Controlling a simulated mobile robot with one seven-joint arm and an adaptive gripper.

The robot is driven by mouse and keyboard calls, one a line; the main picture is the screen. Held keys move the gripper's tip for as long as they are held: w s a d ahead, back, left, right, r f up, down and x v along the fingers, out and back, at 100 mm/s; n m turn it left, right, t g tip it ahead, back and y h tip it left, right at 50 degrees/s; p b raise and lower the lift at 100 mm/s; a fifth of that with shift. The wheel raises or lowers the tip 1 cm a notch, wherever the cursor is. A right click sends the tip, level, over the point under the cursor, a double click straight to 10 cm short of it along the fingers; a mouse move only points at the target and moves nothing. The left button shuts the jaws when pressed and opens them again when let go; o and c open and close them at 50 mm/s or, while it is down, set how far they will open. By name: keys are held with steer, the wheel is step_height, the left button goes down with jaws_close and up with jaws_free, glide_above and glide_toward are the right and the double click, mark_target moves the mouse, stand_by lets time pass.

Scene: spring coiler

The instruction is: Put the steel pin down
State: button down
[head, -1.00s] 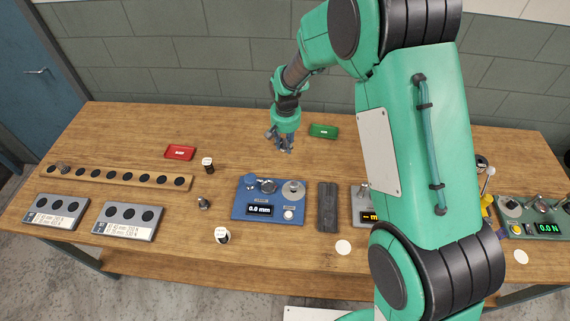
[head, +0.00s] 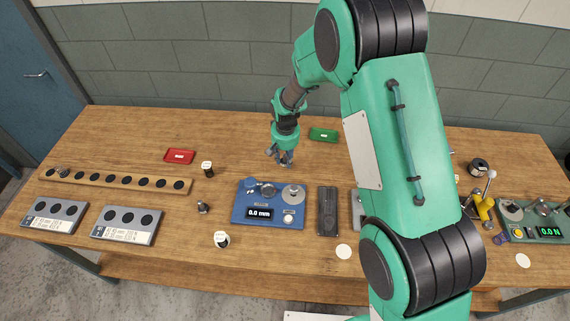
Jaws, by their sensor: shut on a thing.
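My gripper (head: 281,161) is over the back middle of the wooden table (head: 130,133), behind the blue device that reads 0.0 mm (head: 268,222). Its fingers point down and are shut on the steel pin. The pin is too small and too covered by the fingers to make out clearly. I cannot tell whether its lower end touches the table.
A green tray (head: 323,135) is right of my gripper; a red tray (head: 179,156) is farther left. A wooden strip with dark holes (head: 115,181), two grey blocks (head: 123,225) and a dark slab (head: 327,211) stand nearer. Bare wood lies left of my gripper.

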mark_target(285, 161)
steer(key=shift+f, duration=1.6)
steer(key=c, duration=1.4)
jaws_free()
steer(key=shift+f, duration=0.1)
steer(key=shift+o, duration=0.2)
step_height(285, 161, up, 12)
steer(key=s, duration=0.1)
steer(key=shift+p, duration=0.45)
steer(key=shift+s+d, duration=0.1)
steer(key=shift+r, duration=0.2)
